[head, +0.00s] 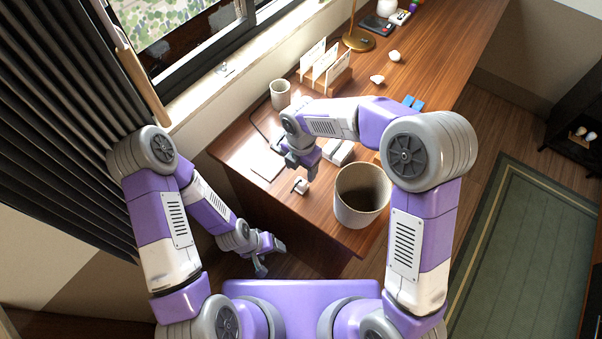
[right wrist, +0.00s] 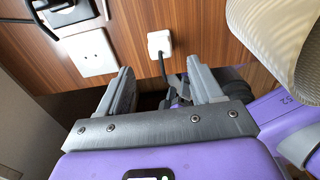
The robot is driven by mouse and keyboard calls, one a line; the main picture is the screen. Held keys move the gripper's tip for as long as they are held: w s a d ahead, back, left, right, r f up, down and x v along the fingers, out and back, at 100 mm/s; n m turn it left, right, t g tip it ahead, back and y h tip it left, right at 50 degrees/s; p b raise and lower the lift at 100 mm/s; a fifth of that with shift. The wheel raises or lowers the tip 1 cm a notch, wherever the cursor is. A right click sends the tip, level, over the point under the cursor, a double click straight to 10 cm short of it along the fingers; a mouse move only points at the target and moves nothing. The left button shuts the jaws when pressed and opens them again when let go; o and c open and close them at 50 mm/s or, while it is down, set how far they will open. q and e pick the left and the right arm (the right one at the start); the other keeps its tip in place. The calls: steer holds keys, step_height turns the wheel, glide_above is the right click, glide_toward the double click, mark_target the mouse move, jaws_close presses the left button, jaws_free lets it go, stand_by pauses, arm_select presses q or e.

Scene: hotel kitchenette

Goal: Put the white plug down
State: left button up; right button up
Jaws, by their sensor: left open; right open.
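The white plug (head: 300,186) lies on the wooden desk close to its near edge. In the right wrist view the plug (right wrist: 159,41) is a small white block with a dark cable running from it toward the desk edge. My right gripper (head: 302,170) is open above the desk beside the plug. In the wrist view its two fingers (right wrist: 164,82) stand apart with nothing held between them, and the plug shows just beyond their tips. My left gripper (head: 264,259) is open and empty, low in front of the desk.
A beige bin (head: 353,213) stands right of the plug. A flat white panel (right wrist: 91,53) lies left of it. A white cup (head: 280,94), a card rack (head: 326,70) and a white block (head: 338,153) stand farther back. The desk's far right stretch is mostly clear.

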mark_target(301, 181)
steer(key=shift+r+p, duration=0.4)
steer(key=shift+r, duration=1.75)
